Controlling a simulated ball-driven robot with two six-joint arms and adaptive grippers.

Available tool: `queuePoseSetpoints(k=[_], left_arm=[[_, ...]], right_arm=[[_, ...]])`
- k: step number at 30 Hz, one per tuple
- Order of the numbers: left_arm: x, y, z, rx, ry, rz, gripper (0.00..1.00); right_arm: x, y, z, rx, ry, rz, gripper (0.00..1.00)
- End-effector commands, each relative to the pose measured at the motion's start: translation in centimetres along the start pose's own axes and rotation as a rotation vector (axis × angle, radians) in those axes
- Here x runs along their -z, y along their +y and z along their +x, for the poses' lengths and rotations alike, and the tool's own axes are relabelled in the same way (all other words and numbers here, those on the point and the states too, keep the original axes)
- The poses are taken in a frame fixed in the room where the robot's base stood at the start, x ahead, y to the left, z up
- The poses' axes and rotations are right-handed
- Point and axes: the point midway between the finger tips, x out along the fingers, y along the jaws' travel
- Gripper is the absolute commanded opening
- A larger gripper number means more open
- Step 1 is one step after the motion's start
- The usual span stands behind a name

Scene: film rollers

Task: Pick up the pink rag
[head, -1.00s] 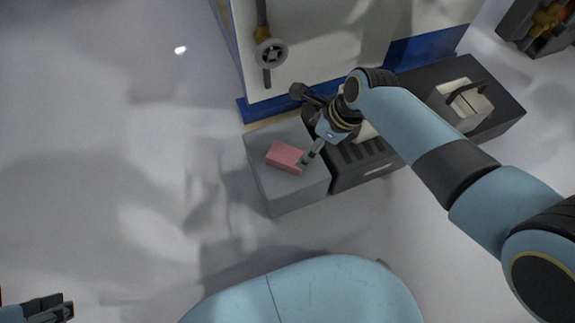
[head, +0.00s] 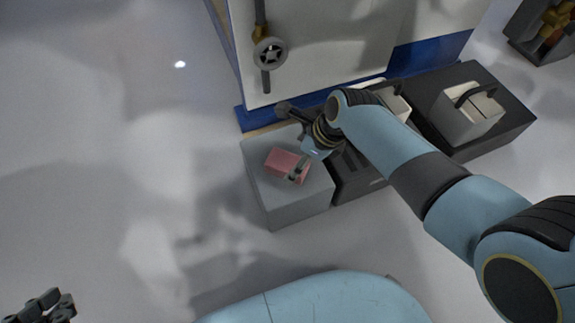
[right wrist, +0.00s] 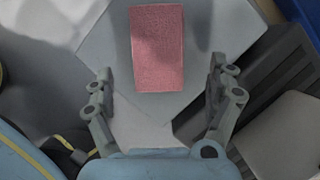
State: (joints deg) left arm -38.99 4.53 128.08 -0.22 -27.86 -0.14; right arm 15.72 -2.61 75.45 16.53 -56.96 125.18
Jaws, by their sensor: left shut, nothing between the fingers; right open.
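The pink rag (head: 281,160) is a folded rectangular block lying on top of the grey box (head: 290,206). In the right wrist view the rag (right wrist: 157,48) lies ahead of and between the spread fingers, touching neither as far as I can tell. My right gripper (head: 298,174) is open over the rag's right end; it also shows in the right wrist view (right wrist: 162,88). My left gripper (head: 58,303) is shut and empty at the lower left, far from the rag.
A dark low unit (head: 355,178) adjoins the grey box on the right, with a handled light box (head: 468,116) on it. A white cabinet with a blue base (head: 330,45) stands behind. A dark box (head: 540,32) is at the upper right. The floor left is clear.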

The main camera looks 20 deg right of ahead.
Motion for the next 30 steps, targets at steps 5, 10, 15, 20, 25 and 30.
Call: queuePoseSetpoints(k=[5,10,15,20,25,30], left_arm=[[-1.6,0.3,0.8,0.002,0.111,0.005,0.00],[-1.1,0.5,0.8,0.002,0.256,0.015,0.00],[-0.1,0.7,0.4,0.001,0.377,0.022,0.00],[0.5,0.8,0.1,0.001,0.423,0.025,0.00],[0.6,0.8,0.1,0.001,0.426,0.026,0.00],[0.6,0.8,0.1,0.001,0.426,0.026,0.00]], right_arm=[[0.2,0.2,1.6,-0.003,0.002,0.001,0.89],[0.2,0.2,2.8,-0.003,0.003,0.002,0.89],[0.1,0.2,3.6,-0.001,0.002,0.001,0.89],[-0.1,0.1,3.8,0.000,0.001,0.001,0.89],[-0.1,0.1,3.7,0.001,0.000,0.000,0.89],[-0.1,0.1,3.7,0.001,0.000,0.000,0.72]])
